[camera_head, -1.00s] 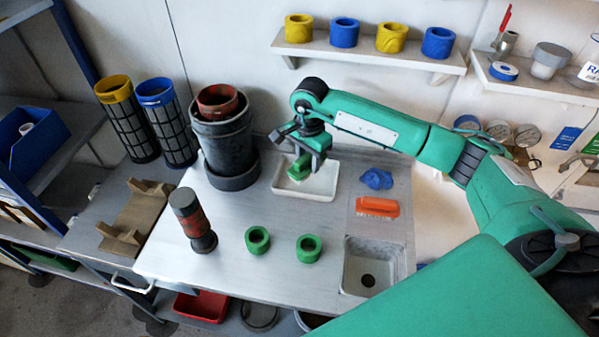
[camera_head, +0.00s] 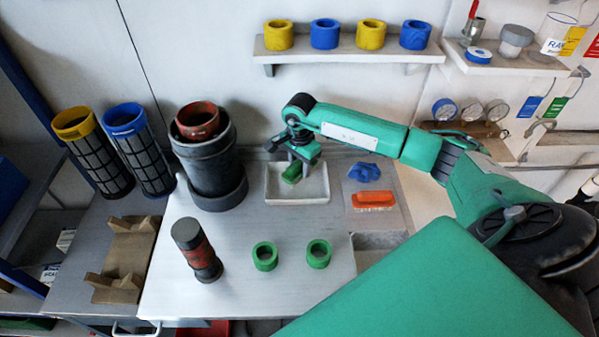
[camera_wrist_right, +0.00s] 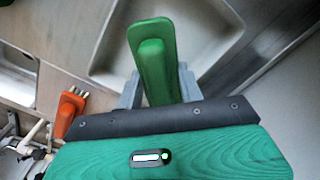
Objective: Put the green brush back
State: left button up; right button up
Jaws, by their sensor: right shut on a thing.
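The green brush (camera_head: 291,172) is between the jaws of my right gripper (camera_head: 299,168), over the white tray (camera_head: 298,199) at the back of the bench. In the right wrist view the green brush (camera_wrist_right: 153,62) stands up between the two grey fingers of my right gripper (camera_wrist_right: 158,90), which is shut on it. The pale tray (camera_wrist_right: 215,75) lies behind it there. The brush's underside is hidden, so I cannot tell whether it touches the tray. My left gripper is not in view.
An orange brush (camera_head: 373,198) and a blue crumpled item (camera_head: 364,172) lie right of the tray. A tall dark cylinder (camera_head: 212,165) stands close on its left. Two green rings (camera_head: 265,256) and a red-black cylinder (camera_head: 196,249) stand in front. The bench between is clear.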

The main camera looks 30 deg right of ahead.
aim_at(300, 174)
notch_tip(300, 174, down, 3)
jog(key=shift+f+p, duration=0.15)
jog(key=shift+p, duration=0.25)
jog(key=shift+f, duration=0.3)
jog(key=o, duration=0.6)
jog(key=shift+f+b, duration=0.1)
jog(key=shift+b, duration=0.2)
jog(key=o, duration=0.4)
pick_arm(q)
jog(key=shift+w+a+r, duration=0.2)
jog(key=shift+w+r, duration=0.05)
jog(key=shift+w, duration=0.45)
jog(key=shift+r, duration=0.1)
